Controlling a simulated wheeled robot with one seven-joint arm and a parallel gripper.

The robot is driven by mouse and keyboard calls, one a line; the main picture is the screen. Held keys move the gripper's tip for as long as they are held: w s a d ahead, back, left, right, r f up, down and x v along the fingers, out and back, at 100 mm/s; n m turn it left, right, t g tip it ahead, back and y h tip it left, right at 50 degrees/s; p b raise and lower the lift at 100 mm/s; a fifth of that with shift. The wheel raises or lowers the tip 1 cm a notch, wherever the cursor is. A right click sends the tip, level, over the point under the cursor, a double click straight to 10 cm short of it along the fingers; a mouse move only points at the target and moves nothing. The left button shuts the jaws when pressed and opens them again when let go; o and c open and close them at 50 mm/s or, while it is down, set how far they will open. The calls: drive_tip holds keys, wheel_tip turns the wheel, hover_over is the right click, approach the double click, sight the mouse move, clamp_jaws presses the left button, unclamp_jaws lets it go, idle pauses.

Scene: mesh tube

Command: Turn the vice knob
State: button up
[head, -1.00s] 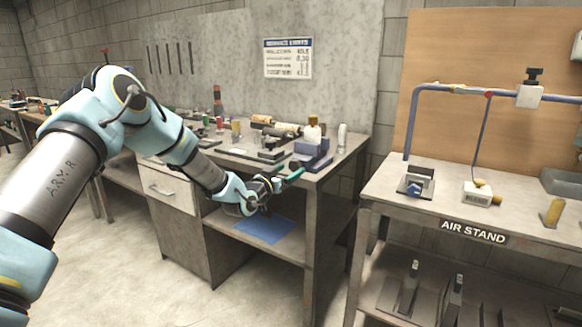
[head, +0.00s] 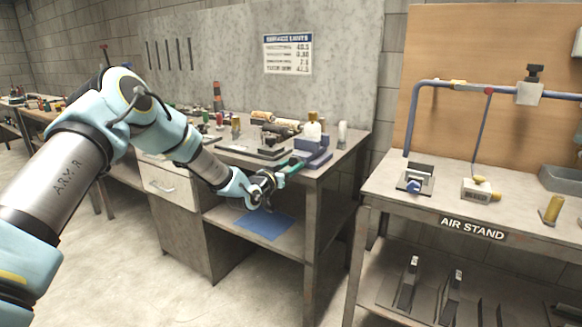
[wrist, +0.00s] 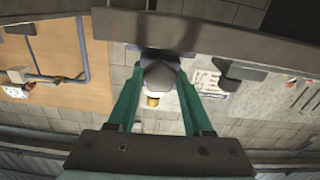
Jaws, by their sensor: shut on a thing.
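The blue vice (head: 313,153) sits on the front right corner of the workbench. My gripper (head: 294,165) is at its near left side, level with the bench top. In the wrist view my gripper (wrist: 158,78) has its two green fingers on either side of a pale grey rounded knob (wrist: 161,74), shut on it. The vice's dark body (wrist: 160,53) shows just beyond. In the head view the knob is hidden by the fingers.
A white bottle with a brass cap (head: 313,130) stands behind the vice. Several tools and cylinders crowd the workbench to the left. The air stand (head: 470,205) is to the right, across a gap. A blue sheet (head: 264,226) lies on the lower shelf.

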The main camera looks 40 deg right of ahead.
clamp_jaws()
drive_tip(key=m+b, duration=0.5)
drive_tip(key=b, duration=0.4)
drive_tip(key=shift+f, duration=0.1)
drive_tip(key=o, duration=1)
unclamp_jaws()
drive_tip(key=shift+c, duration=0.2)
drive_tip(key=shift+a, duration=0.1)
drive_tip(key=b+v, duration=0.2)
drive_tip(key=v, duration=0.8)
drive_tip(key=shift+a, duration=0.3)
